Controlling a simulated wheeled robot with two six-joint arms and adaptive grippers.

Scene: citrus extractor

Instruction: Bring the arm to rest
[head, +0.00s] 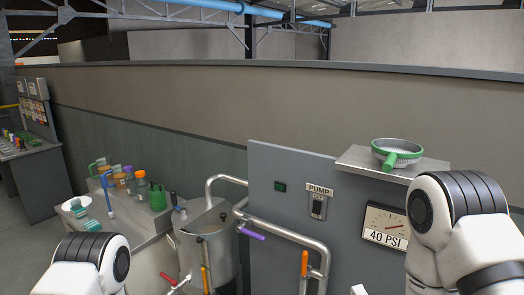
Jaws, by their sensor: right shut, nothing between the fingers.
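My right arm (450,225) comes in at the lower right, its white and black joint in front of the grey panel. Only a small white tip of what seems to be my right gripper (359,290) shows at the bottom edge; it is shut and holds nothing. My left arm (88,262) shows only as a white and black joint at the lower left. My left gripper is out of the picture.
A grey panel (275,165) carries a pump switch (318,206), a gauge (385,226) marked 40 PSI and pipes with purple and orange handles. A green-rimmed strainer (397,152) sits on its shelf (350,158). A steel tank (215,250) and a cluttered counter (135,238) stand left.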

